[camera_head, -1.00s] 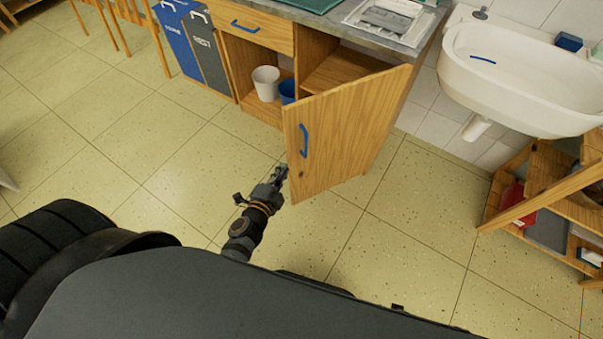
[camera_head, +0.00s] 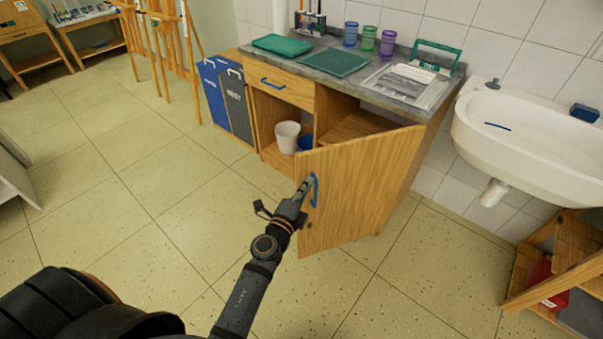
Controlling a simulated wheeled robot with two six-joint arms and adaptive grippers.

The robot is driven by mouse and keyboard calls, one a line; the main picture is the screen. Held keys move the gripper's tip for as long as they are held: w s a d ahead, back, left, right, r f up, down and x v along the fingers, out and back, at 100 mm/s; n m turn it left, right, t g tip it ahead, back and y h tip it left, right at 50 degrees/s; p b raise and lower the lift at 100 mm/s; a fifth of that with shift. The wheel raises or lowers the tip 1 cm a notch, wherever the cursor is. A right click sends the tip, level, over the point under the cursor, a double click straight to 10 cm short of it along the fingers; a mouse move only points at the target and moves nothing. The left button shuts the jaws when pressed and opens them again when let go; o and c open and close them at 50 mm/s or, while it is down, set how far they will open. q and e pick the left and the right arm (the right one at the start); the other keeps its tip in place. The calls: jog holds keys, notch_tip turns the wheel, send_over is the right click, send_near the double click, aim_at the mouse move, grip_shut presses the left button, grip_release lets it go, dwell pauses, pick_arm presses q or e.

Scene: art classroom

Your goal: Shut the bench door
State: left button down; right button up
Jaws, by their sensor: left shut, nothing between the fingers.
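The wooden bench door (camera_head: 355,190) stands wide open, hinged on the bench's right side and swung out toward me. Its blue handle (camera_head: 314,190) is near the door's free left edge. My left gripper (camera_head: 307,183) is shut and empty, with its fingertips right at the door's free edge beside the handle; I cannot tell whether they touch. The bench (camera_head: 318,102) shows its open compartment behind the door, with a white cup (camera_head: 287,137) and a partly hidden blue cup (camera_head: 305,143) inside. My right gripper is not in view.
Blue and grey bins (camera_head: 222,95) stand left of the bench. A white sink (camera_head: 520,125) and a wooden shelf (camera_head: 560,260) are at the right. Trays, colored cups and papers lie on the worktop (camera_head: 385,68). The floor left of the door is clear.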

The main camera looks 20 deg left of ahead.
aim_at(307, 167)
pick_arm(q)
jog(key=shift+w+a, duration=1.25)
jog(key=shift+w, duration=0.25)
jog(key=shift+a, duration=0.1)
